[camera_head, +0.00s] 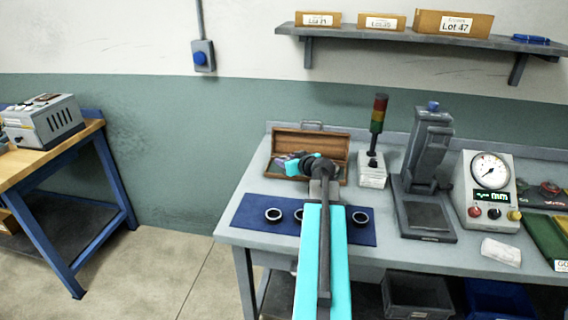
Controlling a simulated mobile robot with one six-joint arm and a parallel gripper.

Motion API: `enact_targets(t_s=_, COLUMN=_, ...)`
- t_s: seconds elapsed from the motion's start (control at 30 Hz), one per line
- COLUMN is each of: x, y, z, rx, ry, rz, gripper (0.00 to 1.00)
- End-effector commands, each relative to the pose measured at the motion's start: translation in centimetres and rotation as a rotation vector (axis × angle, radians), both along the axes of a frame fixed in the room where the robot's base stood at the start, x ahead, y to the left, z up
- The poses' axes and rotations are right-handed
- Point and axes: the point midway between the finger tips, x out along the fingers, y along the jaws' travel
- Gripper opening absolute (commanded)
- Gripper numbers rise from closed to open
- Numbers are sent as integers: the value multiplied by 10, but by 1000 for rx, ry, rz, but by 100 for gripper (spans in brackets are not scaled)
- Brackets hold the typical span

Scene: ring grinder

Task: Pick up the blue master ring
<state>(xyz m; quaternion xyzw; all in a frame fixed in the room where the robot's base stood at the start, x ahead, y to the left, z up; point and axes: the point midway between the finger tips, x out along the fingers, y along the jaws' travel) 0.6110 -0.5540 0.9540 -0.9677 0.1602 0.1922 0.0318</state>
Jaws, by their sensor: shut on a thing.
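An open wooden case (334,146) stands at the back left of the grey workbench. My gripper (283,161) is small in the picture, at the left part of the case. It is shut on a small bluish thing, which I take to be the blue master ring; my wrist and its small size hide most of it. I cannot tell whether it touches the case. Three dark rings lie on the dark blue mat (250,223): a left one (273,215), a middle one (299,215) partly behind my arm, and a right one (360,217).
Right of the case stand a signal light tower (377,125), a dark gauge stand (428,155) and a dial gauge box (489,190). A white cloth (501,251) lies in front. A green tray (551,240) is at the right edge. A shelf (380,36) hangs above.

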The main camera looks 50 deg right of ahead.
Motion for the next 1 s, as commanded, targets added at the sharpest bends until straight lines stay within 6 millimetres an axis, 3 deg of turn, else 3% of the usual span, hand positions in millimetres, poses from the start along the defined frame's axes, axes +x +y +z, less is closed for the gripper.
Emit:
enact_targets(t_s=0.47, x=-53, y=31, z=4, rx=0, ry=-1, rz=0, gripper=13)
enact_targets(t_s=1.0, x=-59, y=33, z=3, rx=-2, ry=-4, rz=6, gripper=13)
